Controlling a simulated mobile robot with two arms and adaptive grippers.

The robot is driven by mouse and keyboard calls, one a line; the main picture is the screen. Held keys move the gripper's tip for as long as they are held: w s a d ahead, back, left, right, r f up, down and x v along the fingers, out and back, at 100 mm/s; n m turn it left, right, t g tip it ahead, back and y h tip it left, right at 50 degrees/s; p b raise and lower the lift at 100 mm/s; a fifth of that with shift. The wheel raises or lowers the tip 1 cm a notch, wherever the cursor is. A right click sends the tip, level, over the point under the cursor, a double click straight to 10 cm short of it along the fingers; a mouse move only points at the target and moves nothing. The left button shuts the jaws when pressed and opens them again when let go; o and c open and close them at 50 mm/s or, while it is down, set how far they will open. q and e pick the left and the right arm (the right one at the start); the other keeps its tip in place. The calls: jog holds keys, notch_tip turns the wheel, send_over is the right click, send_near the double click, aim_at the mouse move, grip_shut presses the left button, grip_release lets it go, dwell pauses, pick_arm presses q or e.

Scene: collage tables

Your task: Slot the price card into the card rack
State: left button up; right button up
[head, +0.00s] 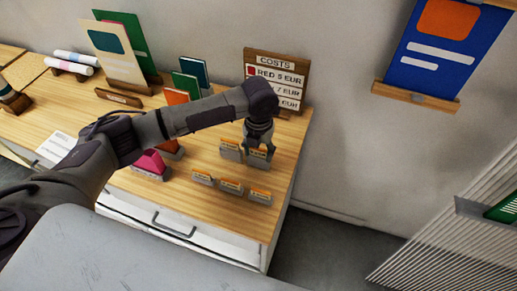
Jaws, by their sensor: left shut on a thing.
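My left gripper (259,143) reaches down over the right end of the wooden table, its fingers at the back row of small grey card holders. It is shut on what looks like the price card (258,152), a small card with an orange top. The grey card rack (257,162) is just under it; I cannot tell whether the card is seated in it. Another grey holder with a card (230,150) stands just left of the gripper. A front row of holders carries orange-topped cards (231,186). My right gripper is not in view.
A wooden COSTS board (290,68) stands close behind the gripper. Coloured booklets (189,78) and a pink piece in a grey stand (151,164) are to the left. The bare table top (240,222) lies in front, with its right edge near the holders.

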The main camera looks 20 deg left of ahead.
pick_arm(q)
jog(key=o, duration=0.8)
jog(key=shift+o, duration=0.2)
jog(key=shift+o, duration=1.4)
jog(key=shift+r, duration=0.1)
